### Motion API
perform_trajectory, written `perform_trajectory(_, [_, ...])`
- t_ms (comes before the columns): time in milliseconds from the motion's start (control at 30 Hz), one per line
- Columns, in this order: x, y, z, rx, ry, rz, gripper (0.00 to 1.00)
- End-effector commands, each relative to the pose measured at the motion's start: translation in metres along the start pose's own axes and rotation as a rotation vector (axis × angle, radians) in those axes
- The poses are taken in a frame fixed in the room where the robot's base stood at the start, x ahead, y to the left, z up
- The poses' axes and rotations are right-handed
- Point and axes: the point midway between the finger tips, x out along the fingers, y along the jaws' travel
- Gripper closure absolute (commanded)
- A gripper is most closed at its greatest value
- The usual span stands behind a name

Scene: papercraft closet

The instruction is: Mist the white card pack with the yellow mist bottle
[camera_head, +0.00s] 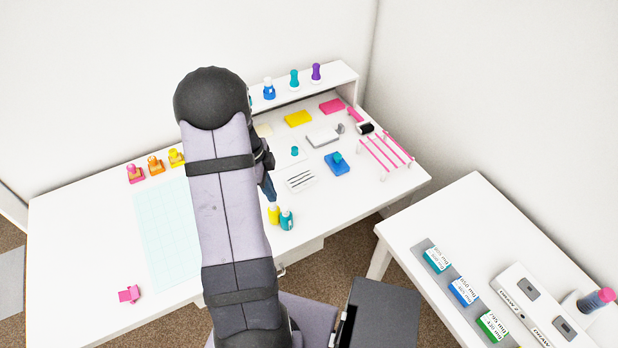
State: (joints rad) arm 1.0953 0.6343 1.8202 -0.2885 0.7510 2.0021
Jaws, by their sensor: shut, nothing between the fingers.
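The yellow mist bottle (274,214) stands near the front edge of the white desk, close beside a teal bottle (286,220). My gripper (271,196) points down just above and behind the yellow bottle. It is shut with nothing in it, and I cannot tell whether it touches the bottle's top. Which thing is the white card pack is not certain. A pale flat pack (263,130) lies partly hidden behind my arm, left of a yellow pack (298,118). A white block with grey edges (323,137) lies to the right.
A raised shelf (334,77) at the back holds several bottles. A blue stamp (337,164), a tray with dark strips (299,178) and a pink-barred rack (384,151) stand right of my gripper. A pale grid mat (165,232) lies left. A side table (400,236) holds labelled boxes.

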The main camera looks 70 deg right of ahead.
Motion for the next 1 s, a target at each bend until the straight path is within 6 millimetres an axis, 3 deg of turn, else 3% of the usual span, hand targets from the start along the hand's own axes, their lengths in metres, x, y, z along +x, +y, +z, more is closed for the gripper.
perform_trajectory(367, [0.015,0.0,0.003,0.0,0.0,0.0,1.0])
perform_trajectory(1000, [0.012,0.0,0.002,0.0,0.0,0.0,1.0])
